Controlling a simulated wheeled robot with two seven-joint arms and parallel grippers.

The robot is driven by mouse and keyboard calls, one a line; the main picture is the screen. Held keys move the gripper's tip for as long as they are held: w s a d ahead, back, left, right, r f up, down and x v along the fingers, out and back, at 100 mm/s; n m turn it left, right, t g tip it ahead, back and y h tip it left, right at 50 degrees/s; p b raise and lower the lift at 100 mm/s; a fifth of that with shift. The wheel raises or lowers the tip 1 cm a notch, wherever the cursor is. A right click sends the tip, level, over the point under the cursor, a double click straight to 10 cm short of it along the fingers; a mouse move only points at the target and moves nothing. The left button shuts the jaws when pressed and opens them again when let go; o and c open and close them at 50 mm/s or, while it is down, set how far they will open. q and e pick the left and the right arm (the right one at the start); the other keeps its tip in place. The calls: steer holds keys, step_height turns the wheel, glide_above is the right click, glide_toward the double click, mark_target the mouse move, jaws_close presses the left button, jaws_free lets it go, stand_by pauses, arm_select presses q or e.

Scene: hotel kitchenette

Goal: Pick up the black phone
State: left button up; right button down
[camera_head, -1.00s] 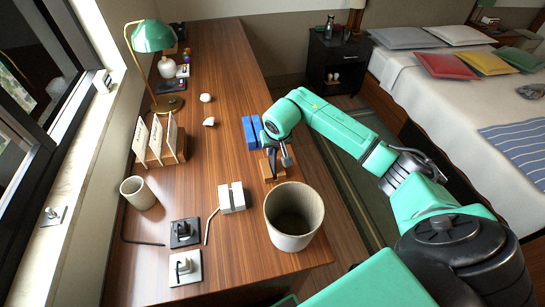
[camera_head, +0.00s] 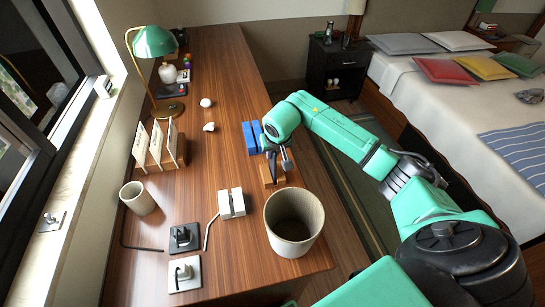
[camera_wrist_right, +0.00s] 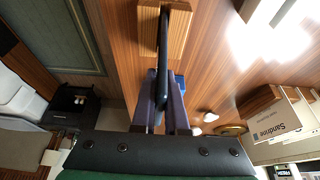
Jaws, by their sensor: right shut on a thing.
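My right gripper (camera_head: 278,158) is over the right edge of the wooden desk, shut on the thin black phone (camera_head: 272,168). In the right wrist view the phone (camera_wrist_right: 163,50) shows edge-on between the two fingers (camera_wrist_right: 163,95). The phone is roughly upright, at a small wooden stand (camera_head: 267,177). The stand also shows in the right wrist view (camera_wrist_right: 180,38), just beyond the fingers. I cannot tell whether the phone's lower edge is clear of it. My left gripper is not in view.
A blue stand (camera_head: 248,137) is just behind the gripper. A white stand (camera_head: 232,204) and a large round bin (camera_head: 294,233) are in front. A cup (camera_head: 138,197), a card holder (camera_head: 157,155) and a lamp (camera_head: 154,45) line the left side. The desk's middle is mostly clear.

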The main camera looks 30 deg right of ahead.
step_height(320, 180, up, 20)
steer(key=b, duration=0.2)
steer(key=shift+f, duration=0.25)
steer(key=shift+f, duration=0.1)
